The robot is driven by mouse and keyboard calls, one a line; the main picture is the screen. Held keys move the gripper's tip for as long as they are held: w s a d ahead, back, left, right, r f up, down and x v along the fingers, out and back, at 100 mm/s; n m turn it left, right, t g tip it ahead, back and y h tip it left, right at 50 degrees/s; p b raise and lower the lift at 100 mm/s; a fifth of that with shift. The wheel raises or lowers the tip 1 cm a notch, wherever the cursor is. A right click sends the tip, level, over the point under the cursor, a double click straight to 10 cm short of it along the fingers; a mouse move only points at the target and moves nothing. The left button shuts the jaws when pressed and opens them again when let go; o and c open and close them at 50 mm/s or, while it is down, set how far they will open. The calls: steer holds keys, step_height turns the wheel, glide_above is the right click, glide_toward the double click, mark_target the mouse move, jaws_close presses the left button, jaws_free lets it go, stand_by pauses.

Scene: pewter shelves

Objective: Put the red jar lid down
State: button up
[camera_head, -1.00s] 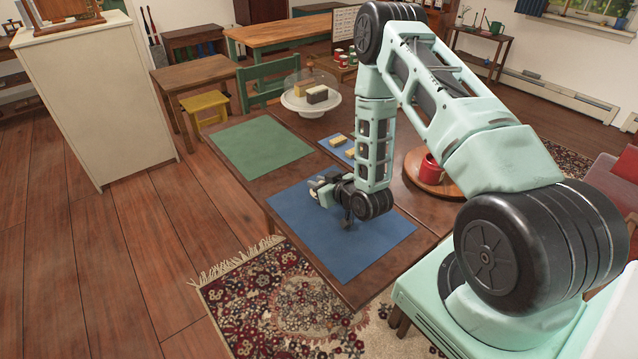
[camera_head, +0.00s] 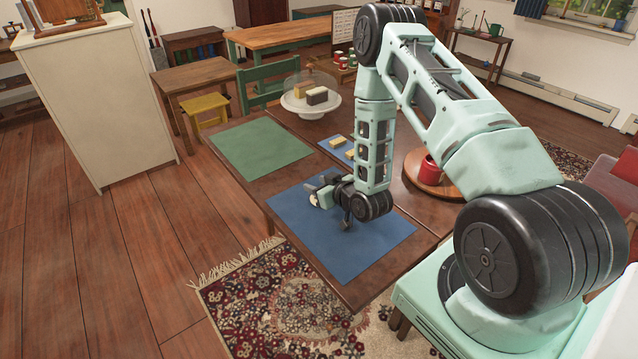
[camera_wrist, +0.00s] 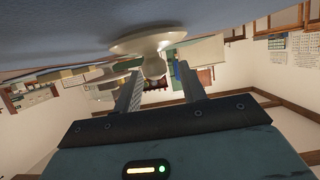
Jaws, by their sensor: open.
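My gripper (camera_head: 321,193) is low over the blue mat (camera_head: 350,245) on the table, near the mat's upper edge. In the wrist view my gripper (camera_wrist: 153,82) is open, its two fingers apart. A pale cream piece with a wide disc and a narrower stem (camera_wrist: 150,43) sits against the blue surface, just beyond and between the fingertips; whether they touch it I cannot tell. A small pale patch also shows by the fingers in the head view (camera_head: 314,201). I cannot make out a red lid. A red jar (camera_head: 430,172) stands on a round wooden board (camera_head: 424,187), partly behind my arm.
A green mat (camera_head: 258,148) lies on the table's left part. A white cake stand (camera_head: 310,108) with a clear dome is at the back. The front of the large blue mat is clear.

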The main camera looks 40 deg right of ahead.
steer(key=shift+s+d+f, duration=0.1)
steer(key=shift+s, duration=0.35)
steer(key=v, duration=0.7)
steer(key=r+p+v, duration=0.1)
steer(key=v, duration=0.3)
steer(key=shift+w, duration=0.2)
steer(key=a+r+n+g+y, duration=0.15)
steer(key=a+r+g, duration=0.25)
steer(key=a, duration=0.5)
steer(key=a+r+n+g+y, duration=0.1)
steer(key=a+r+n+g, duration=0.25)
steer(key=a, duration=0.55)
steer(key=s+a+r+n+g+h, duration=0.1)
steer(key=s+a+r+g, duration=0.2)
steer(key=s+r, duration=0.3)
steer(key=s+a+r+n+g+h, duration=0.1)
steer(key=s+a+r+g, duration=0.2)
steer(key=s, duration=1.2)
step_height(320, 180, up, 5)
steer(key=a, duration=0.3)
steer(key=shift+f, duration=0.2)
steer(key=shift+w+d, duration=0.1)
steer(key=shift+c, duration=0.5)
